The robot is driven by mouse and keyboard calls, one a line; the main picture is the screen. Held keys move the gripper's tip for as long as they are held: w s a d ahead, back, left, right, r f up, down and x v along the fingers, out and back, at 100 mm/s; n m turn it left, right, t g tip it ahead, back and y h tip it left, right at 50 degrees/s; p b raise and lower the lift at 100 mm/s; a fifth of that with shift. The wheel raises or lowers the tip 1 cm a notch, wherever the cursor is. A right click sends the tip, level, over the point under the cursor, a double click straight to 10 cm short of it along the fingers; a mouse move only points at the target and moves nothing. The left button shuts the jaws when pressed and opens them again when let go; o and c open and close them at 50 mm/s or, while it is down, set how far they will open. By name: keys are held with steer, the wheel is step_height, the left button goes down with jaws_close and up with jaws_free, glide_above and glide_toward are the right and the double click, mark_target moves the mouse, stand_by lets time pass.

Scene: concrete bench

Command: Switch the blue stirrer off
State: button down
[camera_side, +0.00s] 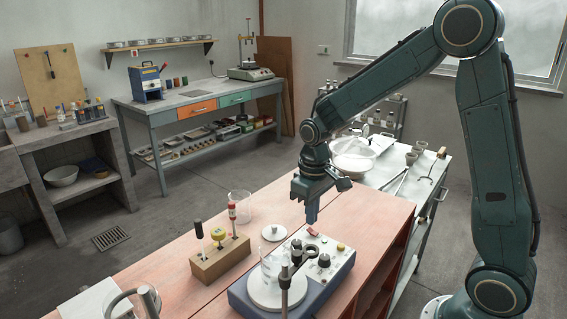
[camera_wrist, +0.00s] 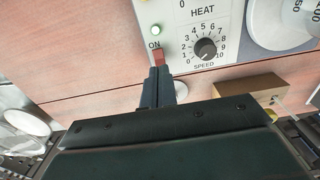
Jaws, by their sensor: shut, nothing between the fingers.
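The blue stirrer (camera_side: 333,277) stands on the pink-topped bench in the side view, with a round white plate and a glass beaker (camera_side: 273,252) on it. Its white panel (camera_wrist: 180,13) shows in the wrist view, with a black SPEED knob (camera_wrist: 205,48), a pale green lamp (camera_wrist: 155,30) by the word ON, and a red switch (camera_wrist: 158,57) at the panel's edge. My gripper (camera_side: 311,222) is shut and points down just above the switch end of the stirrer. In the wrist view its fingertips (camera_wrist: 160,74) are right at the red switch; I cannot tell whether they touch.
A wooden block (camera_side: 220,260) with upright tools stands left of the stirrer, and an empty beaker (camera_side: 240,205) behind it. A metal stand rod (camera_side: 284,290) rises in front of the plate. The bench left of my gripper is mostly clear.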

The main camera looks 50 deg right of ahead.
steer(key=shift+f, duration=1.2)
stand_by(1.1)
steer(key=shift+r, duration=3.55)
steer(key=s+a+r+t, duration=0.2)
steer(key=s+r, duration=0.3)
steer(key=s, duration=0.4)
steer(key=s+a+r+t, duration=0.1)
steer(key=s+r+t, duration=0.2)
steer(key=s, duration=0.7)
steer(key=shift+s+a+r+t, duration=0.3)
steer(key=shift+a+r, duration=0.05)
steer(key=shift+r, duration=0.6)
